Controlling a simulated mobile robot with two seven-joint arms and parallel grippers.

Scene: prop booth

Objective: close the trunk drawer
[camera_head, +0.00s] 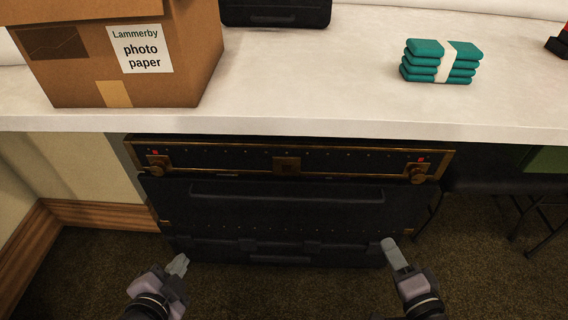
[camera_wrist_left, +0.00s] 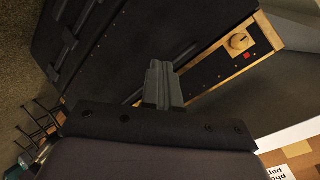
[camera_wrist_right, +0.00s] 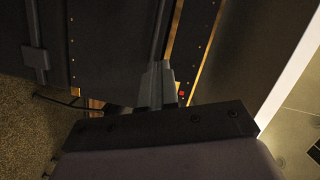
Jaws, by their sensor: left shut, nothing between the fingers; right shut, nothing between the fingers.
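A black trunk with brass edging (camera_head: 287,166) stands under the white table. Its brass-framed upper strip has a brass clasp in the middle and a round brass knob and red mark near each end. Below it is a broad dark panel (camera_head: 290,215) with a long raised bar across it; I cannot tell how far any drawer stands out. My left gripper (camera_head: 179,264) is shut and empty, at the panel's lower left. My right gripper (camera_head: 393,250) is shut and empty, at its lower right. Whether either touches the trunk is unclear. The dark panel also shows in the left wrist view (camera_wrist_left: 130,50) and right wrist view (camera_wrist_right: 110,40).
The white table (camera_head: 300,90) overhangs the trunk. On it are a cardboard box (camera_head: 185,60), a stack of teal bundles (camera_head: 425,62) and a black case (camera_head: 275,12). A wood baseboard (camera_head: 95,215) lies left; thin black metal legs (camera_head: 520,215) stand right. Dark carpet lies in front.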

